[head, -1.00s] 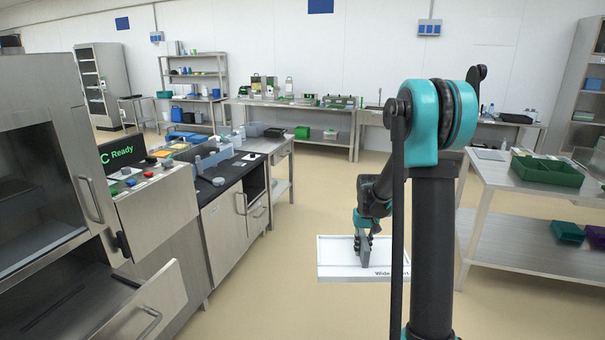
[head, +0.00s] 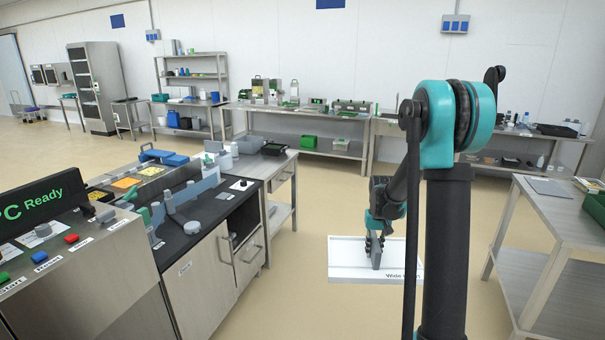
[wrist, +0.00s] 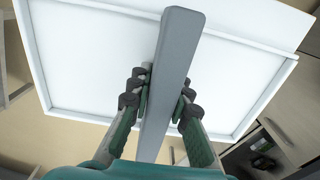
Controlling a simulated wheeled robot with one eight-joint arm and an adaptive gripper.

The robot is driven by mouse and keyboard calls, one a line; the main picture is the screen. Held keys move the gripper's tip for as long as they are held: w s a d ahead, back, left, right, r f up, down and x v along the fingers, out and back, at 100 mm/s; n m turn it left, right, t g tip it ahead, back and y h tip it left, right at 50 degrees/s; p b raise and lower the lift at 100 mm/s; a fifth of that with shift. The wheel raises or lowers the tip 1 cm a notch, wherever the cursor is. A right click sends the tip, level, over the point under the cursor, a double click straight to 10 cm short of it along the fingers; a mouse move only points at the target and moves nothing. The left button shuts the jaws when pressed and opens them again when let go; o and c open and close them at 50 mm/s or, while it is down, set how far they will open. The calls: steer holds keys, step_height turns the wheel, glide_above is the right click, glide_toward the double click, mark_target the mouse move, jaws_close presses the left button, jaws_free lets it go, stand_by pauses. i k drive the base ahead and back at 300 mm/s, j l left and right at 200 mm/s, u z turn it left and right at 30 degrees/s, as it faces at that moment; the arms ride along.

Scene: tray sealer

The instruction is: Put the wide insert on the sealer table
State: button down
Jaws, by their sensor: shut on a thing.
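The wide insert (head: 345,270) is a flat white tray-like plate with a raised rim, an upright grey handle and a label starting "Wide" on its front edge. In the head view it hangs level above the open floor, and my arm column hides part of its right side. My gripper (head: 374,240) is shut on the grey handle (wrist: 172,70), with a finger on each side in the wrist view. I cannot tell for sure which surface is the sealer table.
A machine with a "Ready" display (head: 45,203) and coloured buttons stands at the near left. Beyond it is a black-topped counter (head: 200,235) crowded with equipment. A steel table (head: 545,210) stands at the right. Floor between them is clear. A long bench (head: 300,120) lines the back wall.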

mark_target(261, 164)
steer(key=i, duration=1.6)
steer(key=i+l+u, duration=0.1)
steer(key=i+u, duration=0.25)
steer(key=i, duration=0.15)
steer(key=i+l+u, duration=0.25)
steer(key=i+u, duration=0.15)
steer(key=i+l+u, duration=0.35)
steer(key=i, duration=0.25)
